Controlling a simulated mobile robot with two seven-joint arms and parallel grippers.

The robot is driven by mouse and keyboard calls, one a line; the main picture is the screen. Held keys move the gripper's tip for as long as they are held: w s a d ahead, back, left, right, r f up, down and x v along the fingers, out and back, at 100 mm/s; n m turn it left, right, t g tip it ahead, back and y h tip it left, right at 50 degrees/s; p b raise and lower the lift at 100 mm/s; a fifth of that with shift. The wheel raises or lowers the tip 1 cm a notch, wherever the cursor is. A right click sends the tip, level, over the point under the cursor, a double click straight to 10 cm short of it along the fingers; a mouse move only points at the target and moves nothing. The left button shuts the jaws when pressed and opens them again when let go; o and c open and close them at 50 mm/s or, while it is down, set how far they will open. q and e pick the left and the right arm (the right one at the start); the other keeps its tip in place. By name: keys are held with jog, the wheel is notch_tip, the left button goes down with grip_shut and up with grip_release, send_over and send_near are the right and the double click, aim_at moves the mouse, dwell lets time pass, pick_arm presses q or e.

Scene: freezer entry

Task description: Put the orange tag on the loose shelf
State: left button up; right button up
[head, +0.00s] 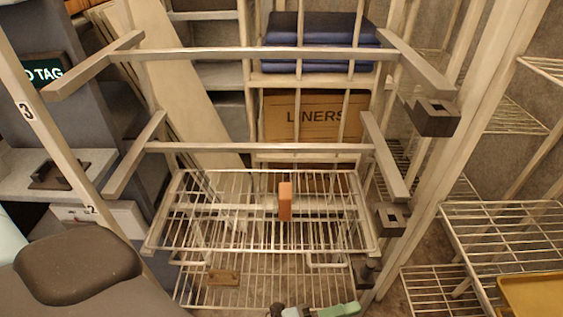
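A small upright orange tag (285,207) shows against the middle of a wire shelf (190,215) in the head view. I cannot tell whether it hangs from the shelf or stands on it. This wire shelf sits low in a pale metal rack (215,53). A second wire shelf (250,296) lies below it, with a small brown block (223,278) at its left. The picture does not show which of the two is loose.
The rack's posts, bars and dark corner brackets (391,218) surround the shelves. A liners carton (310,122) and blue folded stacks (315,30) are behind. More wire shelving (510,235) and a yellow tray (535,296) are right.

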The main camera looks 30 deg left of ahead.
pick_arm(q)
jog(key=s+a+f+n+y, duration=0.4)
jog(key=a+f+n+y, duration=0.2)
jog(key=f+n, duration=0.25)
jog(key=s+a+f+n+g+y, duration=0.2)
jog(key=s+a+f+n, duration=0.1)
jog(key=s, duration=0.4)
jog(key=s+a+f+n+g+y, duration=0.2)
jog(key=s+a+f+n, duration=0.2)
jog(key=s+f+n, duration=0.1)
jog(key=s+a+f+n+g+y, duration=0.1)
jog(key=s+a+f+n+g, duration=0.2)
jog(key=s, duration=0.5)
jog(key=shift+s+a+f+n+y, duration=0.25)
jog(key=shift+s+f+n+y, duration=0.15)
jog(key=shift+f+n, duration=0.65)
jog(key=shift+r, duration=0.15)
jog(key=c, duration=0.4)
jog(key=shift+s+a, duration=0.1)
